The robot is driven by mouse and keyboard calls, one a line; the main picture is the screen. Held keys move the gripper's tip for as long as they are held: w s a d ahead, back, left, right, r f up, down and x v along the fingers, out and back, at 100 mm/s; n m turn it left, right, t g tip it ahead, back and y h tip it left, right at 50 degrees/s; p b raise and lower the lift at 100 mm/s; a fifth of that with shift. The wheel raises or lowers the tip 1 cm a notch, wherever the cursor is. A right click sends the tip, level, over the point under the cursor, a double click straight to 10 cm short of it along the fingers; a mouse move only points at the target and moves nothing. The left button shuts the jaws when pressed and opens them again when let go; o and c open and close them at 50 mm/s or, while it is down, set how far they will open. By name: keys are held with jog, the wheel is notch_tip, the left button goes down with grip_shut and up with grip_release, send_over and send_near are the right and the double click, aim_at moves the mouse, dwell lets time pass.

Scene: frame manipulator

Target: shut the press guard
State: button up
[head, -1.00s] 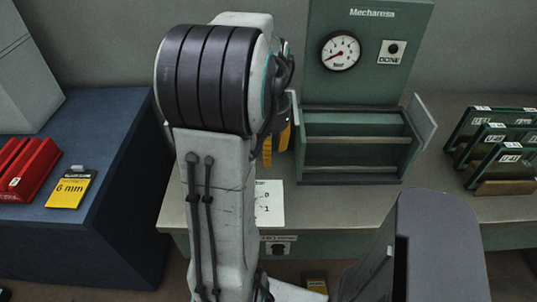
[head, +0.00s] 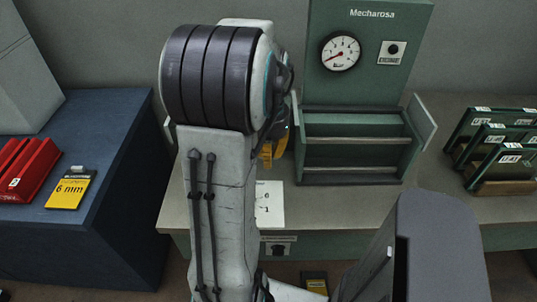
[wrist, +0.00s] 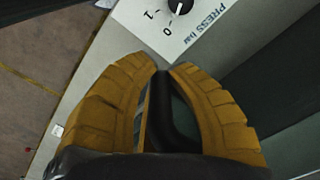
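The green press (head: 357,180) stands on the bench with two crossbars in its front and a pale side panel (head: 424,118) angled outward at its right. A pale panel edge also shows at its left, partly hidden by my arm. I cannot tell which part is the guard. My gripper (head: 272,150) is at the press's left side, mostly behind my arm. In the wrist view, the yellow fingertips of my gripper (wrist: 164,69) are close together, with a dark curved bar (wrist: 160,105) showing between them. I cannot tell whether they grip it.
A white card with a black knob (wrist: 180,5) marked 0 and 1 lies beyond the fingertips. A gauge (head: 340,51) is on the press's back board. Several green-framed plates (head: 505,163) stand at right. A red block (head: 28,170) and yellow 6 mm card (head: 70,189) lie on the blue cabinet.

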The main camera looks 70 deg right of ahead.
grip_shut()
